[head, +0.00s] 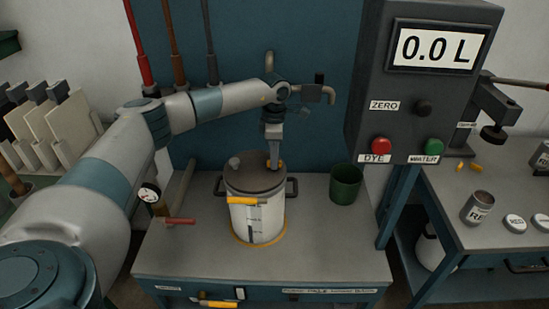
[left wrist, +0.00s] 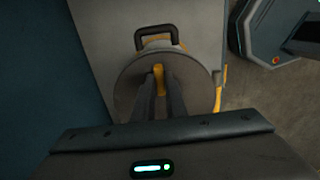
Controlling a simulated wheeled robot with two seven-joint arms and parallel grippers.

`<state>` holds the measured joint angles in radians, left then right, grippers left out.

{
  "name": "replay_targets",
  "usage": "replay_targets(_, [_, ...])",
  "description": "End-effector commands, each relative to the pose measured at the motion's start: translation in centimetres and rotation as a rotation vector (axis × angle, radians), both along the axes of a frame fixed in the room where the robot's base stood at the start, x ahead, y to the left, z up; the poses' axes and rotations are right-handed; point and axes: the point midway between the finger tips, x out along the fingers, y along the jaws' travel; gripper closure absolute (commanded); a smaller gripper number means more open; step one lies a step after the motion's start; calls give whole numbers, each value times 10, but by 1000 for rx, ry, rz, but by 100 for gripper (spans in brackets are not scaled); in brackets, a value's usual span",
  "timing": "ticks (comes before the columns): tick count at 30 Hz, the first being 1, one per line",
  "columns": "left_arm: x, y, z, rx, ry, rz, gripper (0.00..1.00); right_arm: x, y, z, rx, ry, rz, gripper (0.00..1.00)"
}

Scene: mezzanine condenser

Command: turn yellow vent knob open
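The white pot (head: 258,218) stands upright on the bench under a dark round lid (head: 252,172); the lid also shows in the left wrist view (left wrist: 128,82). The yellow vent knob (left wrist: 158,78) is a small upright piece on the lid; in the head view only a bit of it shows beside my fingers. My left gripper (head: 273,162) points straight down over the right part of the lid. Its fingers (left wrist: 159,92) are close together on both sides of the knob, with the knob filling the gap. My right gripper is in neither view.
A dark control box (head: 420,85) reading 0.0 L hangs close on the right. A green cup (head: 345,184) stands right of the pot. A gauge (head: 149,193) and red lever (head: 180,221) are at the left. The bench front is clear.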

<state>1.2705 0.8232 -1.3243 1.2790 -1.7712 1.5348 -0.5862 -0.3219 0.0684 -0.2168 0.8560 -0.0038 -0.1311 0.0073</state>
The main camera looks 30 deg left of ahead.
Motion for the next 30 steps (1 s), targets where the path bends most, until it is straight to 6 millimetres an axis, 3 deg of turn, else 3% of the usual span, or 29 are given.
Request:
replay_targets(17, [0,0,0,1,-1,64,100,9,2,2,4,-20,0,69])
replay_targets(30, [0,0,0,0,-1,374,100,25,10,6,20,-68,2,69])
